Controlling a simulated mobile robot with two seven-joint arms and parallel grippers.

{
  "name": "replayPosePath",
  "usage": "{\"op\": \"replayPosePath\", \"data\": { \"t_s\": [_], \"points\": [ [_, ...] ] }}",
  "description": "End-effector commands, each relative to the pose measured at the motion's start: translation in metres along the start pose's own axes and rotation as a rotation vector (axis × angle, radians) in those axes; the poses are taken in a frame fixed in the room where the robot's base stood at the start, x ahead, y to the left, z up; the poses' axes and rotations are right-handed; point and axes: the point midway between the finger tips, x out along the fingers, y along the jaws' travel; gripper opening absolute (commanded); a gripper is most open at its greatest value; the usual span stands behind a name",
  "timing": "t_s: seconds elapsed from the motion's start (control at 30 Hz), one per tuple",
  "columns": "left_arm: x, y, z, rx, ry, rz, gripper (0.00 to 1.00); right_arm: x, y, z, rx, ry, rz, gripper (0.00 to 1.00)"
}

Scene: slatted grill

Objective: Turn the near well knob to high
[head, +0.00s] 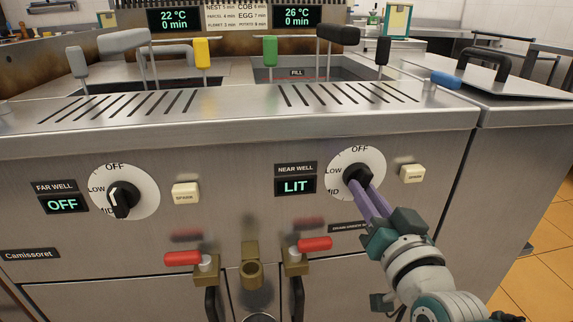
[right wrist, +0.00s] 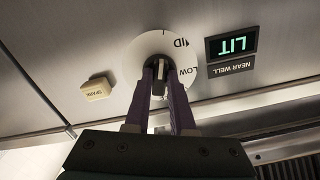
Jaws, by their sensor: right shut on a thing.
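The near well knob (head: 357,178) is a black knob on a white round dial (head: 345,160) marked OFF, LOW and MID. The display (head: 296,186) left of it reads LIT. My right gripper (head: 364,190) reaches in from the lower right with its purple fingers on the knob. In the right wrist view the fingers (right wrist: 160,85) are closed on both sides of the knob (right wrist: 160,68), which has a pale pointer line. Part of the dial's lettering is hidden by the fingers. My left gripper is not in view.
The far well knob (head: 122,200) is at the left, with its display (head: 63,204) reading OFF. Cream spark buttons (head: 412,173) sit beside the dials. Red-handled valves (head: 315,244) and a brass spout (head: 252,270) stick out below. Basket handles (head: 338,36) stand above the slatted top.

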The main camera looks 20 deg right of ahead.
Motion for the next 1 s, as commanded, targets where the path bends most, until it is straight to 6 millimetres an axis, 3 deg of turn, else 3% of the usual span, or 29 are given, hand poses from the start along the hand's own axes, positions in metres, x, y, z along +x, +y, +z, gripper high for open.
{"op": "replayPosePath", "data": {
  "t_s": [0.17, 0.2, 0.43, 0.77, 1.0],
  "points": [
    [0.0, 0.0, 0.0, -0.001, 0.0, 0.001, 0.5, 0.0, 0.0, 0.001, 0.001, -0.002, 0.001, 0.0],
    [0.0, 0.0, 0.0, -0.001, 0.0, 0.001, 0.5, 0.0, 0.0, 0.001, 0.002, -0.002, 0.001, 0.26],
    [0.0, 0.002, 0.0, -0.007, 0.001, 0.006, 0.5, 0.0, 0.0, 0.0, 0.002, -0.001, 0.001, 0.52],
    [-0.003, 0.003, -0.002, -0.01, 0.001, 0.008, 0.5, -0.005, 0.0, -0.001, 0.002, -0.002, 0.0, 0.53],
    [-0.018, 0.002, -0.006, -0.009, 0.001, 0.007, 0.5, -0.049, -0.001, -0.002, 0.003, -0.005, 0.002, 0.53]
  ]
}}
